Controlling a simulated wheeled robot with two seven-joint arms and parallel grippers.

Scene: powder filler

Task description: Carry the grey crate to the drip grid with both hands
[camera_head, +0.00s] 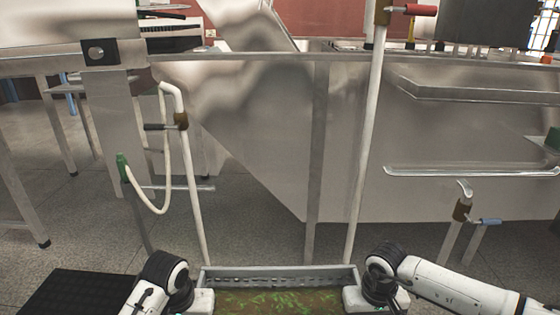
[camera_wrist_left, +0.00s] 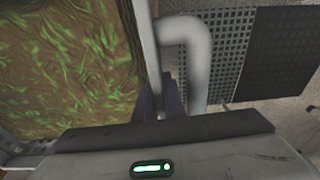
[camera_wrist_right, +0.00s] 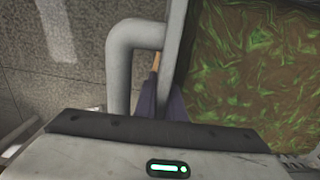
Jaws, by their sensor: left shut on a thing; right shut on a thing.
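The grey crate (camera_head: 280,271) is at the bottom middle of the head view, filled with brown and green leafy material. My left gripper (camera_head: 197,300) is at its left side and my right gripper (camera_head: 355,299) at its right side. In the left wrist view, the left fingers (camera_wrist_left: 168,98) are shut on the crate's grey tube handle (camera_wrist_left: 196,60). In the right wrist view, the right fingers (camera_wrist_right: 160,98) are shut on the opposite handle (camera_wrist_right: 118,65). A dark, finely gridded panel (camera_head: 72,291) lies low at the left; I cannot tell whether it is the drip grid.
A grey perforated panel (camera_wrist_left: 228,45) shows beside the left handle in the left wrist view. A large steel machine (camera_head: 260,130) stands ahead, with a white standing pipe (camera_head: 363,150) and a hose (camera_head: 165,150) before it. Speckled floor (camera_head: 95,215) is open at the left.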

